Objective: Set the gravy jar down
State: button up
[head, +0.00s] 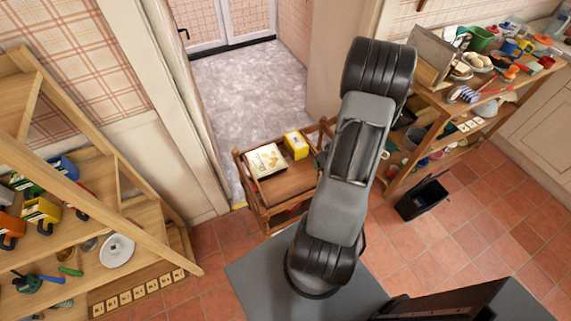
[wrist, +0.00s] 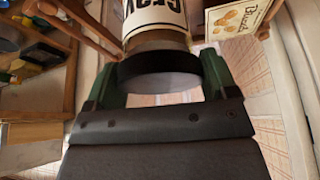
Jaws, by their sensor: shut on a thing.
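The gravy jar (wrist: 156,14) shows at the top of the wrist view, with a cream label and part of dark lettering that reads upside down. Its near end has a dark round band. My gripper (wrist: 160,72) has its two dark green fingers on either side of this end and is shut on the jar. The far end of the jar is cut off by the picture edge, so I cannot tell whether it touches anything. In the head view my arm hides both jar and gripper.
A small wooden trolley (head: 288,187) carries a cream biscuits box (head: 266,161) and a yellow box (head: 296,145). The biscuits box also shows in the wrist view (wrist: 236,18). A crowded shelf (head: 440,110) stands right, a black bin (head: 422,198) below it, stepped wooden shelves (head: 140,215) left.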

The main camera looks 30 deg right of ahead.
jog(key=w+a+f+b, duration=0.3)
jog(key=w+f+b, duration=0.1)
jog(key=w+f, duration=0.1)
jog(key=w+a+f+b, duration=0.3)
jog(key=w+f+b, duration=0.2)
jog(key=w+f, duration=0.1)
jog(key=shift+w+a+f, duration=0.2)
jog(key=shift+a+f, duration=0.05)
jog(key=shift+f, duration=0.55)
jog(key=shift+f+b, duration=0.15)
jog(key=shift+b, duration=0.15)
jog(key=o, duration=1.4)
